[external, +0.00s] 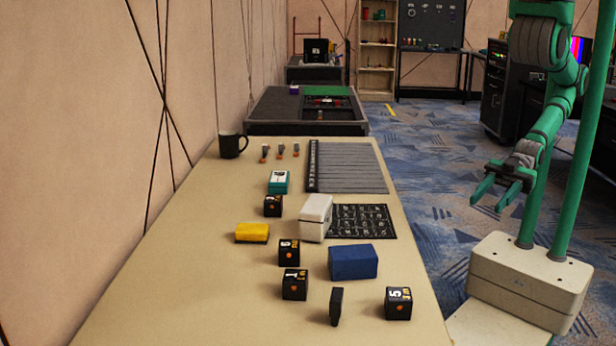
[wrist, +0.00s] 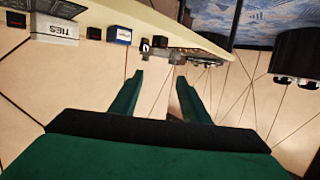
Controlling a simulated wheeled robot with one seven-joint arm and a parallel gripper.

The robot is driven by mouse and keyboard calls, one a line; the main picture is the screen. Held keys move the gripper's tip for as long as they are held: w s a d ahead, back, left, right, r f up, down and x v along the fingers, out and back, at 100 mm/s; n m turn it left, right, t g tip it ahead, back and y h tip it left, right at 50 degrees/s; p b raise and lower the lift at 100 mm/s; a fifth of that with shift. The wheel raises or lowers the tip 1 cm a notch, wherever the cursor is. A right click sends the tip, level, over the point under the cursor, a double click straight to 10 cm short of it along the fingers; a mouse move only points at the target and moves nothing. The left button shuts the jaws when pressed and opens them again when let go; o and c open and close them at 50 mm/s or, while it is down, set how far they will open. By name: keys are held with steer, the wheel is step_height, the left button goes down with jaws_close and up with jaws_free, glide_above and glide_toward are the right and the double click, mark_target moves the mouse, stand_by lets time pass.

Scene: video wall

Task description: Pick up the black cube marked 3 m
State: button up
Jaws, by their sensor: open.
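Several black cubes with pale numbers and orange marks stand on the beige table (external: 215,290). The nearest right cube (external: 398,304) reads 5 and the front left cube (external: 295,285) seems to read 1. Markings on the middle cube (external: 289,252) and the farther cube (external: 272,206) are too small to read, so I cannot tell which is marked 3 m. My gripper (external: 492,196) is open and empty, right of the table and apart from every cube. In the wrist view its fingers (wrist: 160,77) are spread with nothing between them; small dark blocks (wrist: 93,33) show beyond.
A yellow block (external: 252,232), blue box (external: 353,262), white box (external: 316,217) and thin black piece (external: 336,306) stand among the cubes. A black keypad mat (external: 362,221), grey slatted panel (external: 350,168) and black mug (external: 232,145) lie farther back. Bare tabletop shows at the front left.

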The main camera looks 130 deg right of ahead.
steer(key=o, duration=0.3)
